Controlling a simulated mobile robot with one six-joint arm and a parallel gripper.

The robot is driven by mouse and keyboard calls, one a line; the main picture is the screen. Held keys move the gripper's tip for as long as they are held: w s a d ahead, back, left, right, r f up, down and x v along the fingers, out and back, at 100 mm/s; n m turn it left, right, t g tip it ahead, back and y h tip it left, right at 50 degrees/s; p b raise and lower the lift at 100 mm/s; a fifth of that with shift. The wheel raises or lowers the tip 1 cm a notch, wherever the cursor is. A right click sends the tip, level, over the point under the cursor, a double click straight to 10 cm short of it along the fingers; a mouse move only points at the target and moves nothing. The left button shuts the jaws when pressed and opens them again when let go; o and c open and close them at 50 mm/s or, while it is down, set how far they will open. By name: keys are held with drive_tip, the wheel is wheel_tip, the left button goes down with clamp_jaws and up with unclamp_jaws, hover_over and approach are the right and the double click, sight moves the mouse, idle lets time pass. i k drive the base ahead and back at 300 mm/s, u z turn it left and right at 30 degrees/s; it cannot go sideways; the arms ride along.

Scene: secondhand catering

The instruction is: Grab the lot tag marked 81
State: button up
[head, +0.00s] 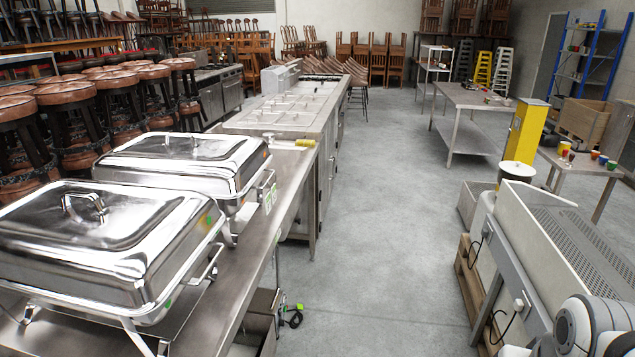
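My gripper is not in view. A white, rounded joint at the bottom right corner looks like part of my own arm.
A nearer chafing dish (100,240) fills the left front of the steel counter (212,318). A yellow-ended tool (288,143) lies farther back. Stacked stools (95,110) stand left. The grey floor (375,200) down the middle is clear. A steel table (475,97) stands beyond.

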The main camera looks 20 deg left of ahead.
sight(267, 198)
drive_tip(key=u, duration=0.5)
drive_tip(key=i, duration=1.2)
drive_tip(key=u, duration=1.35)
drive_tip(key=i, duration=0.5)
drive_tip(key=u, duration=0.2)
drive_tip(key=k, duration=0.65)
drive_tip(key=u, duration=0.25)
drive_tip(key=i, duration=0.65)
drive_tip(key=z, duration=0.2)
